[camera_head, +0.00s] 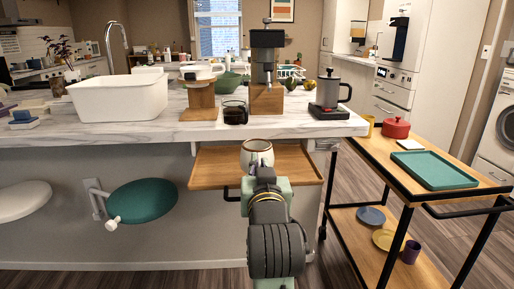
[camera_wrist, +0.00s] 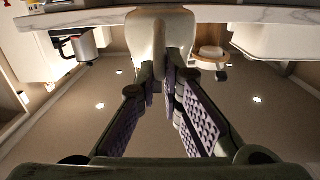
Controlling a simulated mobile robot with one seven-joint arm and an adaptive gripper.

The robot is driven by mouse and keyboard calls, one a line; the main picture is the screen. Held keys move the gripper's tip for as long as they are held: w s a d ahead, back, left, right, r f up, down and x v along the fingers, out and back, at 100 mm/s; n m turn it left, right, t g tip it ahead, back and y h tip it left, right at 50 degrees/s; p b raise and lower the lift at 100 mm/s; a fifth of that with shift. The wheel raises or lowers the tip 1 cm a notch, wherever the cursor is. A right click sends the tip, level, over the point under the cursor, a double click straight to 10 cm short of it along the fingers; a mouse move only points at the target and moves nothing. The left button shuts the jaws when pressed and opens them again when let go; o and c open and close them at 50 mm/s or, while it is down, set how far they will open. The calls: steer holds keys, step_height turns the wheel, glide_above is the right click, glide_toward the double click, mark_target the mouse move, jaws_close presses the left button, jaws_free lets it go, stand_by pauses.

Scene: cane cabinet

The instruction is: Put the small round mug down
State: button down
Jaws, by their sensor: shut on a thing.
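The small round mug (camera_head: 257,149) is cream with a brown rim. It looks upright in the head view, at the far end of my arm. My gripper (camera_head: 263,172) is shut on it. In the wrist view the mug (camera_wrist: 158,42) sits between the fingertips of my gripper (camera_wrist: 168,82), and its pale side fills the top middle. In the head view the mug overlaps a wooden pull-out board (camera_head: 216,171) below the counter. I cannot tell whether the mug touches it. My arm and gripper hide the board's front middle.
The marble counter (camera_head: 190,130) carries a white basin (camera_head: 118,97), a dark glass (camera_head: 234,113), a coffee grinder (camera_head: 267,55) and a kettle (camera_head: 330,90). A wooden trolley with a green tray (camera_head: 434,169) and red pot (camera_head: 396,127) stands right.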

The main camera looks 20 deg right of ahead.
mark_target(256, 148)
steer(key=x, duration=0.7)
steer(key=shift+w+f, duration=0.1)
steer(key=shift+f, duration=0.2)
steer(key=shift+w+d, duration=0.2)
steer(key=shift+w, duration=0.4)
steer(key=shift+w+d+f+p, duration=0.1)
steer(key=shift+w+f+p, duration=0.1)
steer(key=shift+f, duration=0.7)
steer(key=shift+w+f+p, duration=0.15)
steer(key=shift+f, duration=0.75)
steer(key=shift+f, duration=0.15)
steer(key=c, duration=1.7)
jaws_free()
